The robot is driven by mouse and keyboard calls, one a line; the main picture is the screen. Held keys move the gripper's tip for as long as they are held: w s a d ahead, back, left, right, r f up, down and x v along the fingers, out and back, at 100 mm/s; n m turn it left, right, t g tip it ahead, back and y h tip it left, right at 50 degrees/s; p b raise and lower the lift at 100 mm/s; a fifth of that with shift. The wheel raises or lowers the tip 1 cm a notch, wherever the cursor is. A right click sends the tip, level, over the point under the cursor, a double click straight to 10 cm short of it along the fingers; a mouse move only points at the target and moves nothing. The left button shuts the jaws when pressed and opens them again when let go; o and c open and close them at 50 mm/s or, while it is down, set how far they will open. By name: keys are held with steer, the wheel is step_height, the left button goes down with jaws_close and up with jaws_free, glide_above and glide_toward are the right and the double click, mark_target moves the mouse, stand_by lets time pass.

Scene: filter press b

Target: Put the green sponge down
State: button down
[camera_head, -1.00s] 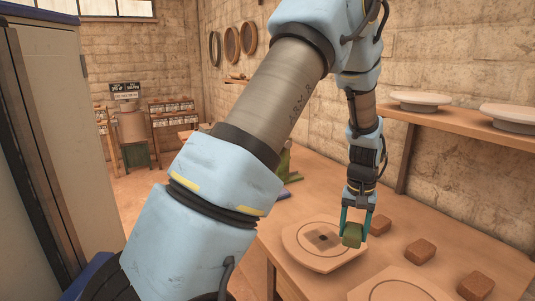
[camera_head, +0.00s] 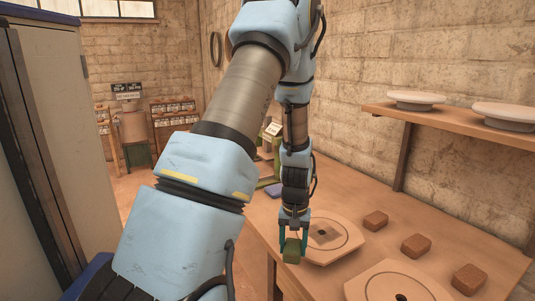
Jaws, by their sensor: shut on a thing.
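The green sponge (camera_head: 292,251) is a small dark green block held between the two teal fingers of my gripper (camera_head: 293,243). My gripper is shut on it and points down. It is in front of the left part of a flat, pale plate with cut corners (camera_head: 345,243) on the workbench (camera_head: 325,192). I cannot tell how high the sponge is above the bench or plate.
Several brown blocks (camera_head: 416,245) lie in a row along the right of the bench. A second pale plate with a round hole (camera_head: 375,284) lies at the front. A wall shelf (camera_head: 450,119) holds round discs. A grey cabinet (camera_head: 62,150) stands at left.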

steer(key=a+f+n, duration=0.1)
steer(key=a+f, duration=0.2)
steer(key=a, duration=0.5)
steer(key=w+a+f+n, duration=0.1)
steer(key=a+f, duration=0.3)
steer(key=a, duration=0.5)
steer(key=shift+w+b, duration=0.15)
steer(key=shift+b, duration=0.2)
